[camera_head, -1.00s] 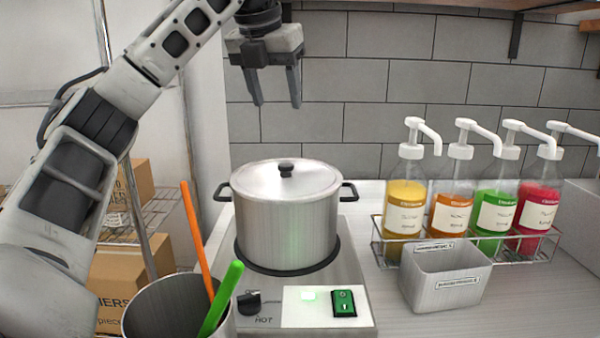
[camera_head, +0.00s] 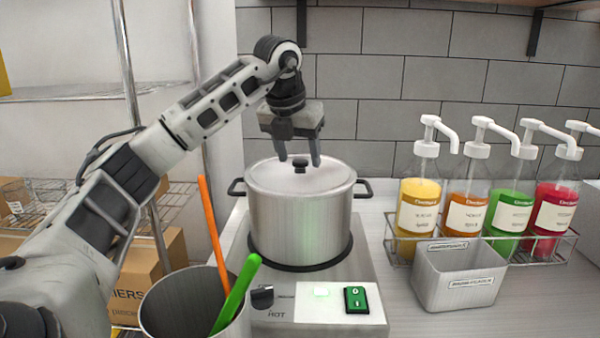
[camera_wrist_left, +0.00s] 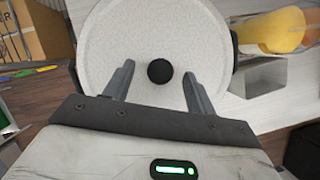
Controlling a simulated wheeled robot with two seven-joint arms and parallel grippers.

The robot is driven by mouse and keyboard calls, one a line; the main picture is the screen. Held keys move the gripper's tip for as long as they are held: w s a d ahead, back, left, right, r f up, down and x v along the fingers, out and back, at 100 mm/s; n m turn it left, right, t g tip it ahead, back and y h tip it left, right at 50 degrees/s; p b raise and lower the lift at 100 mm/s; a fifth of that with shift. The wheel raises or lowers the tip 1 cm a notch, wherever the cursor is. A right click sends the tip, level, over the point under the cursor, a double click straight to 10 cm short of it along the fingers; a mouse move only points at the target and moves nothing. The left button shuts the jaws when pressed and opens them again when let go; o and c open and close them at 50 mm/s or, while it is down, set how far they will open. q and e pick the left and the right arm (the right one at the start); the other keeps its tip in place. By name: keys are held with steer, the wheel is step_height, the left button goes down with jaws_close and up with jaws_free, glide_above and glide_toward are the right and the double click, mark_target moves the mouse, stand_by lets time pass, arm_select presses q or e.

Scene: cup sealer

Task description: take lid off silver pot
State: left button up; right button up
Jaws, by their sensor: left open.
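The silver pot (camera_head: 300,222) stands on a hot plate (camera_head: 262,262), with dark handles at its sides. Its silver lid (camera_head: 270,178) is on top and has a small black knob (camera_head: 300,165). My left gripper (camera_head: 299,162) is open just above the lid, with its fingers pointing down on either side of the knob. In the left wrist view the round lid (camera_wrist_left: 150,30) fills the middle. The knob (camera_wrist_left: 159,71) shows there between the two open fingertips, slightly beyond them and not visibly touched. My right gripper is not in view.
A metal bin (camera_head: 165,308) with orange and green sticks stands front left. A rack of several pump bottles (camera_head: 418,205) and a grey container (camera_head: 455,280) are to the right. A tiled wall (camera_head: 380,80) is behind the pot.

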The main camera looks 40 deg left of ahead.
arm_select(q)
steer(key=shift+w+f, duration=0.2)
steer(key=shift+f, duration=0.3)
steer(key=shift+r, duration=0.1)
steer(key=c, duration=1.2)
